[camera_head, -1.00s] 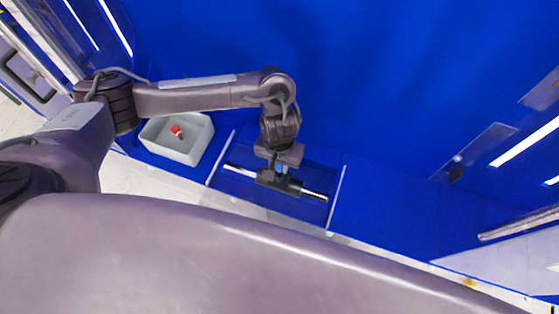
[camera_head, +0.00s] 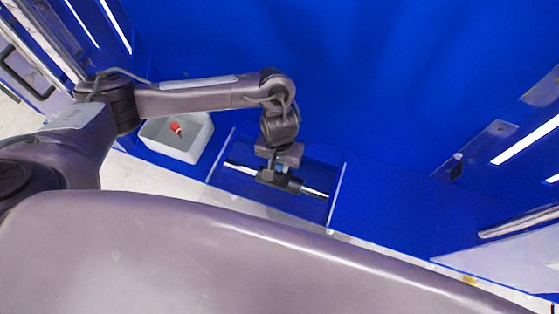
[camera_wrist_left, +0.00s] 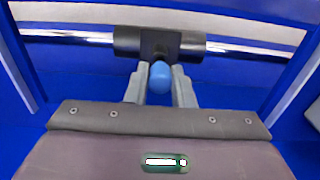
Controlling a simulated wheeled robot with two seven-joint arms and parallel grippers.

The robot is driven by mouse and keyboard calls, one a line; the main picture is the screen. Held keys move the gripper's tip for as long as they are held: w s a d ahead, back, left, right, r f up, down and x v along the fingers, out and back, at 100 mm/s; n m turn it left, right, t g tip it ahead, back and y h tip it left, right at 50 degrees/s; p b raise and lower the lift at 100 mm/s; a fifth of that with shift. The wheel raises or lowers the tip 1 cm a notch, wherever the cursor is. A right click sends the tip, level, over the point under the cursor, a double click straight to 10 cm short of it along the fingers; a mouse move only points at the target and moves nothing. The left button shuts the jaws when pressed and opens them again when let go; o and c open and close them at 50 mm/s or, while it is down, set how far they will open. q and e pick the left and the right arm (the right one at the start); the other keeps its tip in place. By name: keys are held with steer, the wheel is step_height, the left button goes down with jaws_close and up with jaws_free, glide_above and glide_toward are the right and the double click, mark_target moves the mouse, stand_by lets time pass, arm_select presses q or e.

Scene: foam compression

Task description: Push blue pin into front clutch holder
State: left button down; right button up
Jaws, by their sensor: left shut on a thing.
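The blue pin (camera_wrist_left: 160,77) sits between the two fingers of my left gripper (camera_wrist_left: 160,88), which is shut on it. In the left wrist view its rounded blue end faces the camera. Its far end is hidden at the black clutch holder (camera_wrist_left: 128,41), so I cannot tell how deep it sits. The black holder (camera_head: 267,176) is mounted on a shiny metal rod (camera_head: 316,193). In the head view my left gripper (camera_head: 280,168) is right at the holder, and the pin shows only as a small bluish patch. My right gripper is not in view.
A grey bin (camera_head: 195,149) with a small red-and-white object (camera_head: 177,128) stands left of the rod. White side strips (camera_head: 337,196) flank the rod. The blue surface (camera_head: 390,130) behind is clear.

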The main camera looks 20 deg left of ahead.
arm_select(q)
steer(key=shift+f, duration=0.95)
steer(key=c, duration=1.2)
jaws_free()
steer(key=shift+o, duration=0.2)
steer(key=shift+r, duration=0.15)
steer(key=shift+r+p, duration=0.4)
steer(key=shift+p, duration=0.1)
steer(key=shift+r+p, duration=2.45)
steer(key=shift+p, duration=1.1)
steer(key=shift+r, duration=0.1)
step_height(320, 180, up, 8)
steer(key=p, duration=0.1)
steer(key=shift+f+p, duration=0.2)
steer(key=shift+p, duration=0.1)
